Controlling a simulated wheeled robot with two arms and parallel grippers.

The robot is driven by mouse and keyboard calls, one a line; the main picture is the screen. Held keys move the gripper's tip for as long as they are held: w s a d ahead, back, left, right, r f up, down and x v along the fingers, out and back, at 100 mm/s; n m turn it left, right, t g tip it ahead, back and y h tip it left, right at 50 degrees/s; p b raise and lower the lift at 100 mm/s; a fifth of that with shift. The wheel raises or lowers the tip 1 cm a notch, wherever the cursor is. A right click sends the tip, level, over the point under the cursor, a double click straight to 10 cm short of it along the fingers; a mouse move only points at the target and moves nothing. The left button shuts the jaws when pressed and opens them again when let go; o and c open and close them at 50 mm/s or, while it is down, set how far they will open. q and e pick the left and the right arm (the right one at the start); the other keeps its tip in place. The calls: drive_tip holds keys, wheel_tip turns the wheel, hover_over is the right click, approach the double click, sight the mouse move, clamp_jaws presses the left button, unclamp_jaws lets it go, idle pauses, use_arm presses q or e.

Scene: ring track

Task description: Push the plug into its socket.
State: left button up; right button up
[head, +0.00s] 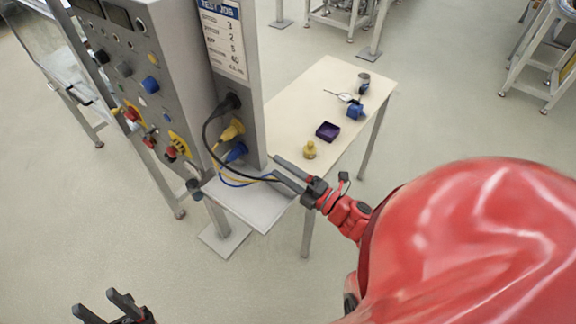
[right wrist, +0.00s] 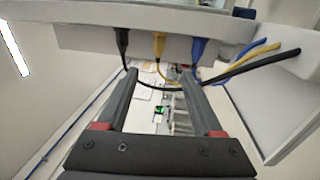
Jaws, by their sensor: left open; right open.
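A black plug (head: 231,102), a yellow plug (head: 232,130) and a blue plug (head: 236,153) are in a column on the side of the grey panel (head: 246,60). They show side by side in the right wrist view: black (right wrist: 122,40), yellow (right wrist: 159,45) and blue (right wrist: 197,48). I cannot tell how deep each sits; the sockets behind are hidden. Cables loop from them toward my right gripper (head: 276,166). It is open, its fingers spread below the plugs, with the black cable (right wrist: 155,87) crossing between them. My left gripper (head: 104,303) is open and empty at the lower left.
A cream table (head: 325,90) to the right holds a purple tray (head: 327,131), a yellow item (head: 309,149) and a blue item (head: 355,110). A pale shelf (head: 250,203) juts out under the panel. Knobs and buttons cover the panel's front.

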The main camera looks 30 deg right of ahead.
drive_tip(key=shift+v, duration=0.95)
drive_tip(key=shift+a, duration=0.1)
